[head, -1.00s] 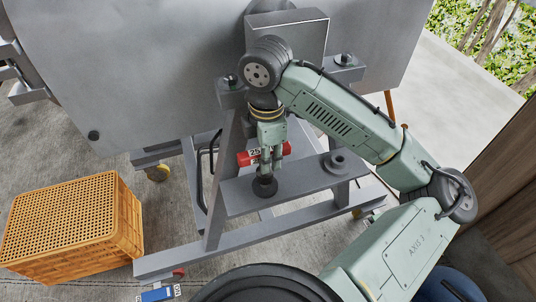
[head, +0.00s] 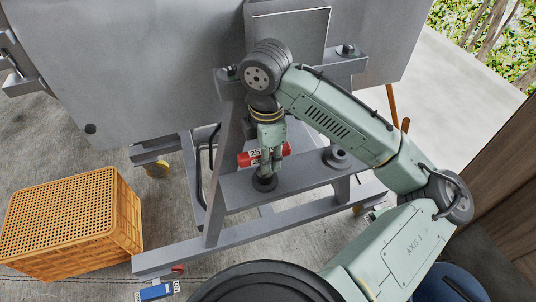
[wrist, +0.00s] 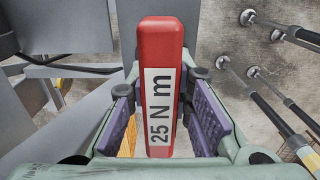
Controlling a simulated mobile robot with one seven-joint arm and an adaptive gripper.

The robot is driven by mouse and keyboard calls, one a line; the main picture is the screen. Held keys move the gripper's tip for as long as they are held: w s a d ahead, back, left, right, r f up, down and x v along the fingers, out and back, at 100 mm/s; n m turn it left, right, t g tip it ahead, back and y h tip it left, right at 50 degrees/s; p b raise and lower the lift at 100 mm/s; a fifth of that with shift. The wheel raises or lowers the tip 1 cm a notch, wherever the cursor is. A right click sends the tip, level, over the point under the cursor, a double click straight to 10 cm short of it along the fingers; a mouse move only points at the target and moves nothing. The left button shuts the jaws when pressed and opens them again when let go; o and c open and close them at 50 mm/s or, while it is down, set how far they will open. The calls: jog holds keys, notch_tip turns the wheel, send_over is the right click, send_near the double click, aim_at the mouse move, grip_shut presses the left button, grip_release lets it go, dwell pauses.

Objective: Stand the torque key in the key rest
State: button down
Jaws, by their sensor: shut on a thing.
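The torque key has a red handle (head: 245,159) with white "25" labels. My gripper (head: 266,160) is shut on this handle, which lies crosswise and sticks out on both sides. In the wrist view the red handle (wrist: 160,45), marked "25 N m", runs between the two purple finger pads. A dark round mount (head: 264,183), which looks like the key rest, sits on the grey beam directly below my gripper. The key's lower part is hidden, so I cannot tell whether it is in the mount.
A grey ring fitting (head: 337,158) stands on the same beam to the right. A large grey panel (head: 150,70) rises behind. An orange crate (head: 128,215) stands on the floor at left. A blue labelled piece (head: 157,292) is at the lower left.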

jog(key=shift+f, duration=0.2)
jog(key=c, duration=1.4)
grip_release()
jog(key=shift+o, duration=0.2)
jog(key=shift+r, duration=0.15)
